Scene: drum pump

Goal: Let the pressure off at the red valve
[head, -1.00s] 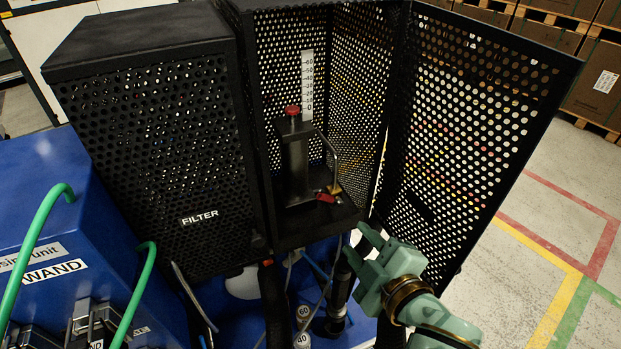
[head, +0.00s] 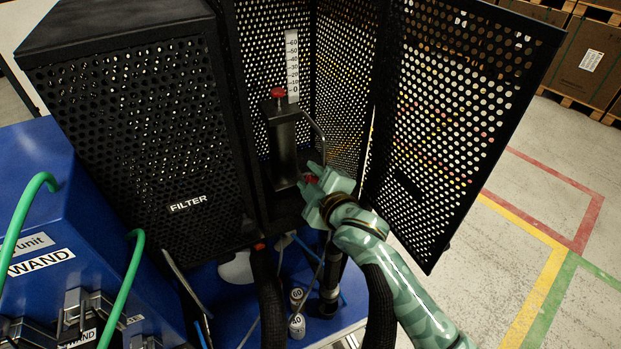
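The red valve (head: 310,179) is low on the right side of the metal pump body (head: 284,145), inside the open perforated cabinet. Only a small part of its red handle shows. My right gripper (head: 312,180) is at the valve, with its fingers on either side of the red part. The near finger and hand hide much of it, so I cannot tell whether the fingers touch it or are closed. A red knob (head: 278,93) tops the pump, beside a white scale (head: 292,66). My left gripper is not in view.
The open perforated door (head: 465,120) stands right of my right arm. The FILTER cabinet (head: 130,130) is close on the left. Green hoses (head: 128,285) and a blue WAND unit (head: 60,220) are at lower left. Weights marked 60 and 40 (head: 297,322) stand below.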

